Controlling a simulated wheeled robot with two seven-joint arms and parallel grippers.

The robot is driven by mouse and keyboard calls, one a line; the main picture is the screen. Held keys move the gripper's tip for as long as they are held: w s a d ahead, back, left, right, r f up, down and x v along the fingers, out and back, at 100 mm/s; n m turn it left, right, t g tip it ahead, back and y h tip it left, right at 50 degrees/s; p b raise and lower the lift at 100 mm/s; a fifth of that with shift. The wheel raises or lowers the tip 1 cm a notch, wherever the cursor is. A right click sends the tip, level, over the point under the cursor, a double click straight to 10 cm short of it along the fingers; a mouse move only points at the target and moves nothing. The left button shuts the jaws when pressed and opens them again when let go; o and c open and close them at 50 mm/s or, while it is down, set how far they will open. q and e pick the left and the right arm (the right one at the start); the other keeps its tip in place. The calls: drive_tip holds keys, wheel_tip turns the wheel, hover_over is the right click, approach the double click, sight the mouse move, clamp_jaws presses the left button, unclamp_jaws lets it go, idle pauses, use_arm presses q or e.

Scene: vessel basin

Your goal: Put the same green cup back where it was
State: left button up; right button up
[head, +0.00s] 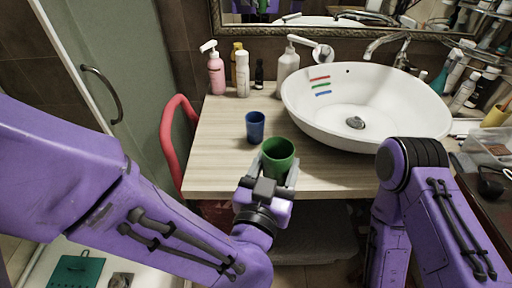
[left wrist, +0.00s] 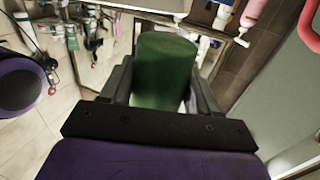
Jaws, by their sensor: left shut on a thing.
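A green cup (head: 278,156) is held upright by my left gripper (head: 279,172) near the front edge of the wooden counter. In the left wrist view the green cup (left wrist: 164,70) sits between the two dark fingers of the left gripper (left wrist: 163,88). Whether the cup's base touches the counter cannot be told. A blue cup (head: 255,127) stands on the counter behind and left of the green cup. My right arm is at the right of the head view, but its gripper does not show.
The wooden counter (head: 222,160) has free room left of the cups. A white basin (head: 415,112) with red, green and blue stripes stands to the right. Several bottles, including a pink one (head: 216,75), line the back. A red curved rail (head: 167,140) is at the left.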

use_arm(q)
drive_tip(key=shift+w, duration=0.3)
drive_tip(key=shift+s+r, duration=0.25)
drive_tip(key=shift+s, duration=0.25)
drive_tip(key=w+a+f, duration=0.1)
drive_tip(key=w+f, duration=0.3)
drive_tip(key=w+a+f+p, duration=0.1)
drive_tip(key=w+f, duration=0.3)
drive_tip(key=w, duration=0.1)
drive_tip(key=w+a+f, duration=0.1)
drive_tip(key=w+f, duration=0.3)
drive_tip(key=shift+w+a+f, duration=0.15)
drive_tip(key=shift+w+a, duration=0.15)
drive_tip(key=shift+w, duration=0.1)
drive_tip(key=shift+w+f, duration=0.1)
drive_tip(key=shift+f, duration=0.2)
drive_tip(key=shift+f, duration=0.15)
drive_tip(key=o, duration=1.1)
